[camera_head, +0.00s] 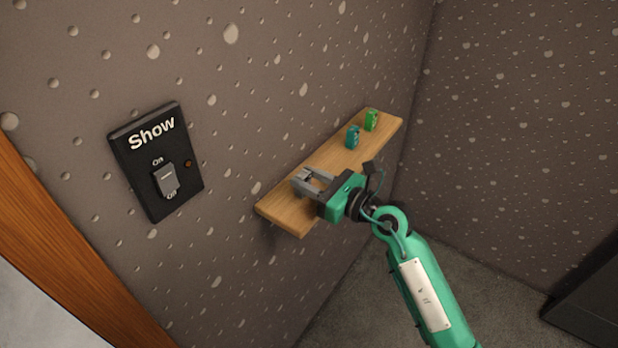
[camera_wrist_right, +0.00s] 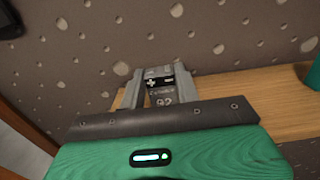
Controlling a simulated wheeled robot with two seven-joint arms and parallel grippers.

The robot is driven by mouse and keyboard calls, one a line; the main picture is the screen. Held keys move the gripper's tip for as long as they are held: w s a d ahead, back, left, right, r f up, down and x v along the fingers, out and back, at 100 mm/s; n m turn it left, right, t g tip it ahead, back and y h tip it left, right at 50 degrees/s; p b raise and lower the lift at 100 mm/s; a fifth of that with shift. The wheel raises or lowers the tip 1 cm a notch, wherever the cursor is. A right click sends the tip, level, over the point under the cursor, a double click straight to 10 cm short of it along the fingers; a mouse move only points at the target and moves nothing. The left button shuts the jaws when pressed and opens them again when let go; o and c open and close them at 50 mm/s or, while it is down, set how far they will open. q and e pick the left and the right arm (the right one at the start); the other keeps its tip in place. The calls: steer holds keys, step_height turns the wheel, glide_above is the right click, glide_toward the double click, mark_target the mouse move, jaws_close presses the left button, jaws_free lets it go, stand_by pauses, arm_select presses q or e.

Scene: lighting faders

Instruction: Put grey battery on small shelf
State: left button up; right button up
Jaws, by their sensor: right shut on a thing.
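My right gripper (camera_head: 304,181) is over the left part of a small wooden shelf (camera_head: 285,213) on the wall. In the right wrist view, its two grey fingers (camera_wrist_right: 157,76) are on either side of a grey battery (camera_wrist_right: 162,92) with dark markings and a plus sign. The gripper is shut on the battery. The shelf (camera_wrist_right: 255,90) also shows behind and to the right of it. I cannot tell whether the battery touches the shelf. My left gripper is not in view.
A teal battery (camera_head: 353,137) and a green battery (camera_head: 371,120) stand on the right part of the shelf. A black "Show" switch panel (camera_head: 157,160) is on the wall at left. The shelf is clear between my gripper and the teal battery.

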steer(key=shift+f, duration=0.2)
steer(key=o, duration=1)
steer(key=shift+r, duration=0.1)
steer(key=shift+r, duration=0.2)
steer(key=shift+b+v, duration=1.85)
steer(key=shift+v, duration=4.15)
steer(key=shift+f, duration=0.1)
